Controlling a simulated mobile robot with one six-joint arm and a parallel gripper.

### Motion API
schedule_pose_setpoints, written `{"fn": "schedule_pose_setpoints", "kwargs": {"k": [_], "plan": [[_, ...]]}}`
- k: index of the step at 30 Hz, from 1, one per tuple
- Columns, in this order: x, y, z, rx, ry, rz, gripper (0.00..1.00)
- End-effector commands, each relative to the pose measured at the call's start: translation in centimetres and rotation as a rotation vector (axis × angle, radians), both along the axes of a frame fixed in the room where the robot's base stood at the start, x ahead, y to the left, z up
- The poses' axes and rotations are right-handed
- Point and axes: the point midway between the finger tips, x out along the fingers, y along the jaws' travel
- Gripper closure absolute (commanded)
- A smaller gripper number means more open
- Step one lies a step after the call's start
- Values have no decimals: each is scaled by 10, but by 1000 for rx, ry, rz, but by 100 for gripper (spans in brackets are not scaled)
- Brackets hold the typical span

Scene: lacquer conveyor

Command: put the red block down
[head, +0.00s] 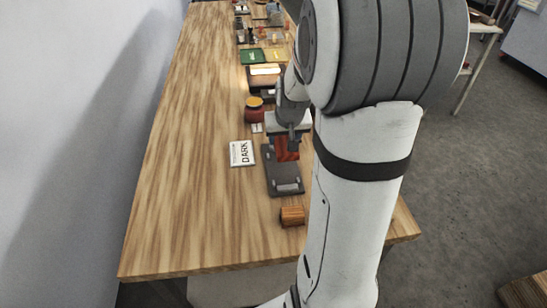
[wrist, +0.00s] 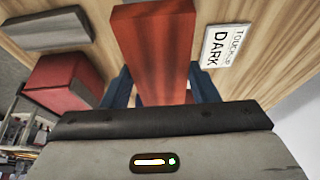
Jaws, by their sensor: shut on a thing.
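My gripper (head: 290,138) is shut on the red block (head: 287,153), which has a reddish wood-like grain. In the wrist view the red block (wrist: 152,45) stands out lengthwise between my two dark blue fingers (wrist: 160,88). In the head view the block shows over the far end of a dark grey tray (head: 283,180). I cannot tell whether it touches the tray. A white card reading "DARK" (head: 242,153) lies left of the tray and also shows in the wrist view (wrist: 222,47).
An orange-brown wooden block (head: 293,216) sits near the table's front edge. The wrist view shows a red box-like thing (wrist: 65,82) and a grey slab (wrist: 45,33). The wooden table (head: 185,150) is clear on the left.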

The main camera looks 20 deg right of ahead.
Motion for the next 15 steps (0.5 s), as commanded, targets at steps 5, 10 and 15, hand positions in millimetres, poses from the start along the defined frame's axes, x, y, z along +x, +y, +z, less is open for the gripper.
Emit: {"fn": "schedule_pose_setpoints", "kwargs": {"k": [5,10,15], "plan": [[0,3,-35,2,8,9,71],[1,4,-56,2,4,9,71],[0,4,-77,2,7,11,71]]}}
